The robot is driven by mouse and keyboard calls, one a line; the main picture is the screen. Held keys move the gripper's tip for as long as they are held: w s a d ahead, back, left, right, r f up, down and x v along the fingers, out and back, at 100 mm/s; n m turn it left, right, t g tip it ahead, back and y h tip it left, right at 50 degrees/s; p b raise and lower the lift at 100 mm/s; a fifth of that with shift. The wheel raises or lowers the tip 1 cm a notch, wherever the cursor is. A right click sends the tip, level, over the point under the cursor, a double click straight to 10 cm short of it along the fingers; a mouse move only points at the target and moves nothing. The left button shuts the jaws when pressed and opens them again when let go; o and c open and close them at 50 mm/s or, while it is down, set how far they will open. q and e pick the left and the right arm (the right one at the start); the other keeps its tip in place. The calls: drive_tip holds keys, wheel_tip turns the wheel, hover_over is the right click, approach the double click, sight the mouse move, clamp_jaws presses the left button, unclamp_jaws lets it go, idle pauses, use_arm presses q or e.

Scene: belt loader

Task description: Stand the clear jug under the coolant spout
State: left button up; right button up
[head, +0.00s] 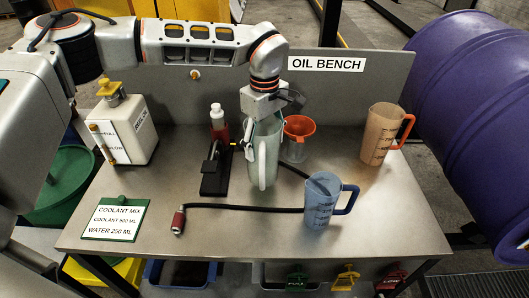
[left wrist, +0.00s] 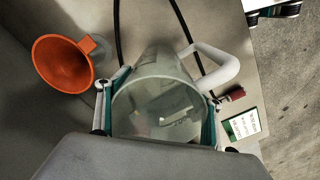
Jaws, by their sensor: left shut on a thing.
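The clear jug (head: 264,160) is in my left gripper (head: 262,122), over the middle of the bench, looking roughly upright with its handle toward the front. In the left wrist view the clear jug (left wrist: 158,75) sits between the two fingers of my left gripper (left wrist: 160,118), its white handle (left wrist: 225,68) to the upper right. I cannot tell whether its base touches the bench. A white canister (head: 122,130) with a yellow cap and a yellow-marked front stands at the bench's back left, apart from the jug; its label is only partly readable and I cannot make out the spout clearly. My right gripper is not in view.
Beside the jug are a black stand (head: 216,172), a red bottle (head: 219,130) and an orange funnel (head: 299,126). A blue jug (head: 330,203) and a brown jug (head: 380,135) stand to the right. A black hose (head: 240,208) crosses the bench. A coolant-mix card (head: 115,219) lies front left.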

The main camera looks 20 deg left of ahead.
use_arm(q)
drive_tip(key=shift+f, duration=1.9)
drive_tip(key=o, duration=1.2)
drive_tip(key=shift+f, duration=0.1)
